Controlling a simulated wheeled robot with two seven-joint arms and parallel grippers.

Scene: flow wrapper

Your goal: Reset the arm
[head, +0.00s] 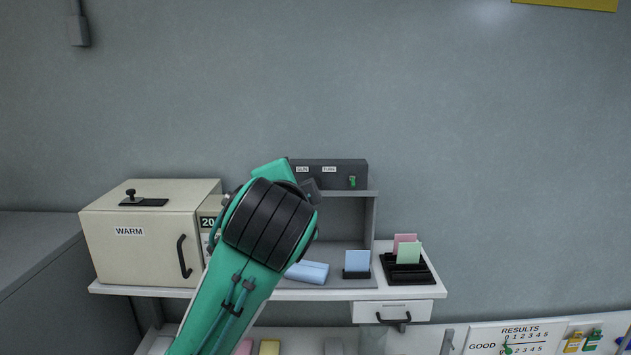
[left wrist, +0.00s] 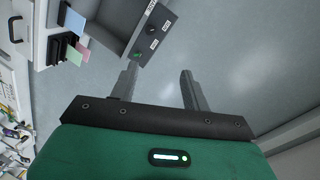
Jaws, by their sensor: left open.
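My left arm rises from the bottom of the head view in green and black, in front of the shelf. In the left wrist view my left gripper (left wrist: 160,82) shows two grey fingers spread apart with nothing between them. The dark control box (left wrist: 152,28) lies just beyond the fingers in that view, apart from them. In the head view the same control box (head: 335,173), with small labels and a green switch, is partly behind my arm. My right gripper is in neither view.
A cream WARM cabinet (head: 150,232) stands left on the white shelf (head: 300,293). A blue packet (head: 307,272), a blue card (head: 357,261) and a black holder (head: 408,268) with pink and green cards are right of my arm. A RESULTS board (head: 515,339) is lower right.

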